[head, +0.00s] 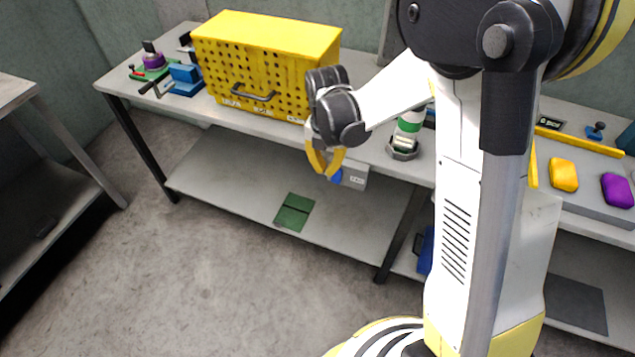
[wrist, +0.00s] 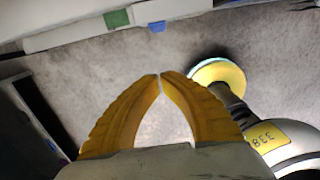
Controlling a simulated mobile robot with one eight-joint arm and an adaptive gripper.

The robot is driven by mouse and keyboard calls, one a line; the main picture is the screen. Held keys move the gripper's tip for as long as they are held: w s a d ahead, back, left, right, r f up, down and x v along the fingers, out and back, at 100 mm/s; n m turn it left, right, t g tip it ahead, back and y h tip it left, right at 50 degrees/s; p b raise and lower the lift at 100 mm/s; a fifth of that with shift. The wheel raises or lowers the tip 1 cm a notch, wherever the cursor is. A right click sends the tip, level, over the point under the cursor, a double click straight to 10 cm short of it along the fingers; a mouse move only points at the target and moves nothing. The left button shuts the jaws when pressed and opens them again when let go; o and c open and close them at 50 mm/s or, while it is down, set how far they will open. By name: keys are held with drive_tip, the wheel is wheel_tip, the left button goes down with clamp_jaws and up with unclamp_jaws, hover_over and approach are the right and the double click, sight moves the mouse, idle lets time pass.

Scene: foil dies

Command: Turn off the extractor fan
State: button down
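I cannot tell for sure which thing is the extractor fan. A yellow perforated box (head: 262,62) with a dark front handle stands on the bench. A small grey box (head: 354,179) with a blue part (head: 336,176) on its left side sits under the bench's front edge, partly behind my fingers. My gripper (head: 324,174) hangs in front of the bench edge, close to the grey box in the picture; I cannot tell if they touch. In the wrist view its yellow fingers (wrist: 160,76) meet at the tips with nothing between them.
The bench (head: 150,90) has a lower shelf (head: 235,185) with a green plate (head: 294,212). Small tools (head: 185,80) stand at its left end. Yellow (head: 564,174) and purple (head: 617,190) blocks lie at the right. Another table (head: 12,92) is at far left. The floor between is clear.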

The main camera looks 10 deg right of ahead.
sight(337, 175)
drive_tip(key=shift+d, duration=0.1)
drive_tip(key=w+d+f+b, duration=0.1)
drive_tip(key=f+b, duration=0.2)
drive_tip(key=f, duration=0.2)
drive_tip(key=w+d+f+b, duration=0.1)
drive_tip(key=w+f+b, duration=0.1)
drive_tip(key=f, duration=0.4)
drive_tip(key=shift+w+d+b, duration=0.25)
drive_tip(key=shift+b, duration=0.25)
drive_tip(key=shift+r, duration=0.1)
